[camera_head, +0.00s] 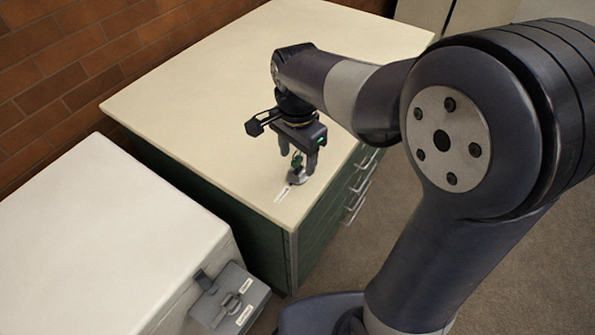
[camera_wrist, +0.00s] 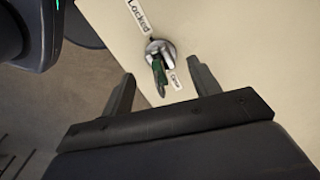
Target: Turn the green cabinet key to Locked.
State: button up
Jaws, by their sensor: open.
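The green key (camera_wrist: 158,76) stands in a round silver lock (camera_wrist: 160,47) set in the cabinet's cream top (camera_head: 370,45). The Locked label (camera_wrist: 138,16) lies on one side of the lock and a smaller label, seemingly Open (camera_wrist: 175,80), lies on the other. I cannot tell clearly which label the key is turned to. My gripper (camera_head: 298,163) points down over the lock with its jaws open. In the wrist view, my gripper's fingers (camera_wrist: 160,74) are on either side of the key, with gaps showing. In the head view the key (camera_head: 297,158) is partly hidden between the fingers.
The green cabinet front has drawers with metal handles (camera_head: 357,202). A white box (camera_head: 95,235) with a grey latch (camera_head: 230,296) and labels stands at the lower left. A brick wall (camera_head: 60,70) is behind on the left. The cream top around the lock is clear.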

jog(key=shift+r+p, duration=3.75)
jog(key=shift+r, duration=0.7)
jog(key=shift+f, duration=0.1)
notch_tip(320, 180, down, 8)
jog(key=b, duration=0.7)
jog(key=shift+f, duration=0.15)
